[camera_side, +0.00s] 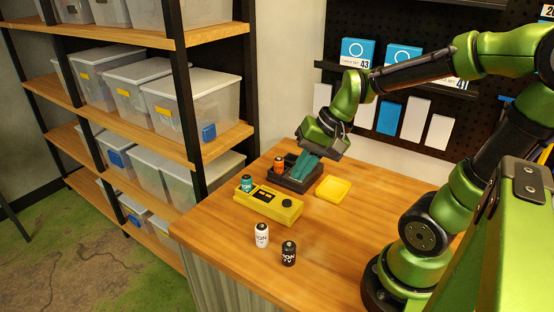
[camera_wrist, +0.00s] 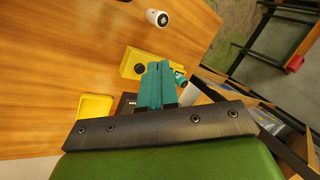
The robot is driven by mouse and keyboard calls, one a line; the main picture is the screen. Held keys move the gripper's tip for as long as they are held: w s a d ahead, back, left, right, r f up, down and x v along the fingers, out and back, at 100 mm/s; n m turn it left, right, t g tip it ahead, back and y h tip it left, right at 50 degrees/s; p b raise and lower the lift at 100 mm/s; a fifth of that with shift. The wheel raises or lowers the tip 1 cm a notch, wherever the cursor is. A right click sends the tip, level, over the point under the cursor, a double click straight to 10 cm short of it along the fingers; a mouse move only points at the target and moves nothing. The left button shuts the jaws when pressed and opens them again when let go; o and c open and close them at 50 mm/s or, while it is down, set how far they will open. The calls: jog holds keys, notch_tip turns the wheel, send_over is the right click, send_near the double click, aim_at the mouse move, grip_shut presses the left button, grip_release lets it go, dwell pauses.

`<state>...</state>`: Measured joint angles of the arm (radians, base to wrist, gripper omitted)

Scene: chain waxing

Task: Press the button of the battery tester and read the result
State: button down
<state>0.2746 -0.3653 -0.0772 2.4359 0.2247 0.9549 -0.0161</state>
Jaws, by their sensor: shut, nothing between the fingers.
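The yellow battery tester (camera_side: 270,207) lies on the wooden table, with a dark round button (camera_side: 287,203) on its right part and a dark panel left of it. A teal battery (camera_side: 247,184) stands at the tester's left end. My gripper (camera_side: 298,178) has teal fingers closed together and empty, over the dark tray behind the tester. In the wrist view the fingers (camera_wrist: 158,66) overlap the tester (camera_wrist: 133,58) and partly hide it; its button (camera_wrist: 139,69) shows left of them, and the teal battery (camera_wrist: 181,78) right. No readable result shows.
An orange battery (camera_side: 279,164) stands in the dark tray (camera_side: 291,184). A shallow yellow tray (camera_side: 333,189) lies to its right. Shelves with bins (camera_side: 190,100) are at left. The front right table is clear.

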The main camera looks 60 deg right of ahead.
aim_at(291, 202)
jog(key=w+d+f+m+t+y, duration=0.2)
jog(key=w+d+m, duration=0.3)
jog(key=m, duration=0.3)
jog(key=shift+w+d+f+m+y, duration=0.3)
jog(key=shift+w+f+m+y, duration=0.1)
jog(key=shift+f+y, duration=0.15)
jog(key=shift+f, duration=4.4)
jog(key=shift+f, duration=0.1)
jog(key=shift+f, duration=0.3)
